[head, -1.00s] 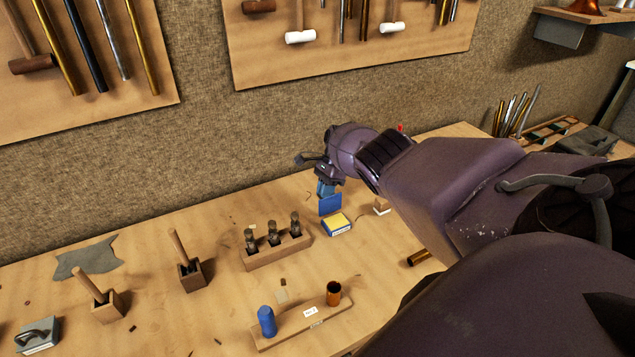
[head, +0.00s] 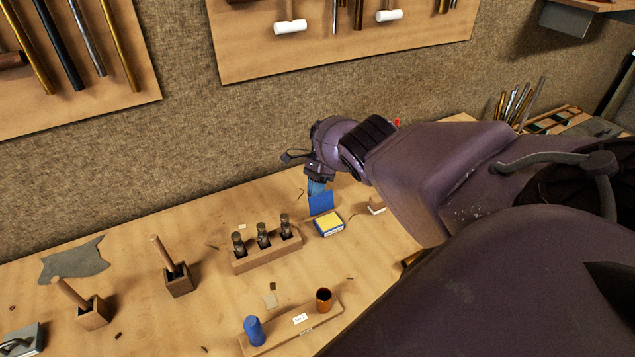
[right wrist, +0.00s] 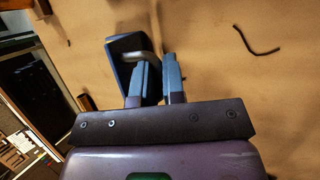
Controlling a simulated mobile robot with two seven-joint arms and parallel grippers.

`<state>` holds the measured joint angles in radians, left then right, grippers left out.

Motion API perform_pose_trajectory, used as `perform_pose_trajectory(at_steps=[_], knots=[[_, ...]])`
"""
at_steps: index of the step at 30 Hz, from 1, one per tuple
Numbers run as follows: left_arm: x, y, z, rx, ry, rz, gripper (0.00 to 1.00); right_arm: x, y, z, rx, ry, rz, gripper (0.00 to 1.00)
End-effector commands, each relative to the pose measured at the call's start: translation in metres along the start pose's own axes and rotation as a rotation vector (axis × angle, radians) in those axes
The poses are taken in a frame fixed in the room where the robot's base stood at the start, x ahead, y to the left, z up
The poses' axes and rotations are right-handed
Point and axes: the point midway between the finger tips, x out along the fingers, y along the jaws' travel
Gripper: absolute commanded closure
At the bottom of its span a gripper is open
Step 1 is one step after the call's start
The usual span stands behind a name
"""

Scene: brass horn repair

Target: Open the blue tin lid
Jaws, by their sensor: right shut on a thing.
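The blue tin (head: 329,228) sits on the bench with its top open, showing a yellow inside. Its blue lid (head: 321,203) stands upright at the tin's back edge; I cannot tell whether they are joined. My right gripper (head: 318,187) is just above the lid, fingers pointing down. In the right wrist view, the lid (right wrist: 124,62) shows dark behind the fingers, with a grey curved handle reaching to the right gripper (right wrist: 157,80), which is shut on it. The tin itself is not clear in that view. My left gripper is not in view.
A wooden block with several dark pieces (head: 265,250) stands left of the tin. A wooden stand (head: 295,330) with a blue piece and a copper cup is in front. The textured wall is close behind.

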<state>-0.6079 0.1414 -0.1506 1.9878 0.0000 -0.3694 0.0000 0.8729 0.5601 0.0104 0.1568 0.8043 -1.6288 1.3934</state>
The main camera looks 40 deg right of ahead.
Motion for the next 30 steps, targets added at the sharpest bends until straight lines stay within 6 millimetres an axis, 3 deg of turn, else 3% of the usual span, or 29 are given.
perform_pose_trajectory(at_steps=[11,12,13,22,30], knots=[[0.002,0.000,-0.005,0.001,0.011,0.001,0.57,0.003,0.002,-0.002,0.004,0.003,0.009,1.00],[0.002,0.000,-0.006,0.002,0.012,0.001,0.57,0.003,0.002,-0.002,0.004,0.003,0.009,0.87],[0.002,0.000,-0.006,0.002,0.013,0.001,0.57,0.003,0.002,-0.002,0.004,0.003,0.009,0.82],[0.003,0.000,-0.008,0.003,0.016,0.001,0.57,0.001,0.001,-0.001,0.002,0.002,0.004,0.81],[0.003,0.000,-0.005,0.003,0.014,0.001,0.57,-0.029,0.000,0.000,0.002,0.002,0.001,0.81]])
